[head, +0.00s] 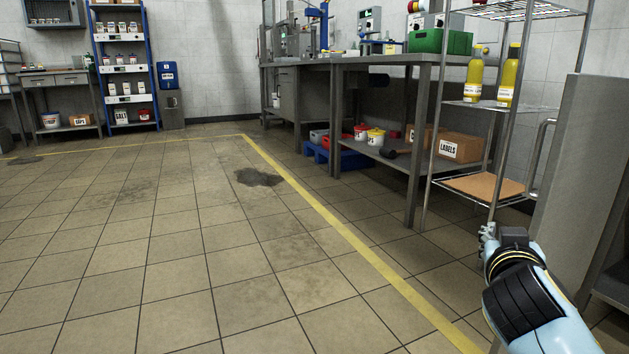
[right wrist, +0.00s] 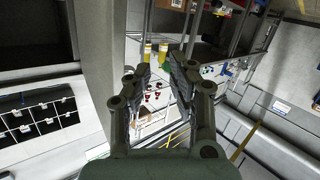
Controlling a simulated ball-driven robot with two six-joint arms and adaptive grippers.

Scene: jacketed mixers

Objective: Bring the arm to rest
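My right gripper (head: 489,240) shows at the lower right of the head view, at the end of my light blue and black arm. It points away over the floor, close to the wire shelf rack and the grey panel. In the right wrist view the right gripper (right wrist: 158,80) has its two dark fingers spread apart with nothing between them. My left gripper is not in the head view.
A wire rack (head: 478,105) with yellow bottles stands just beyond the right gripper. A grey panel (head: 575,180) stands close on the right. A workbench (head: 345,62) runs along the back right. The tiled floor (head: 150,240) at left is clear, apart from a dark stain.

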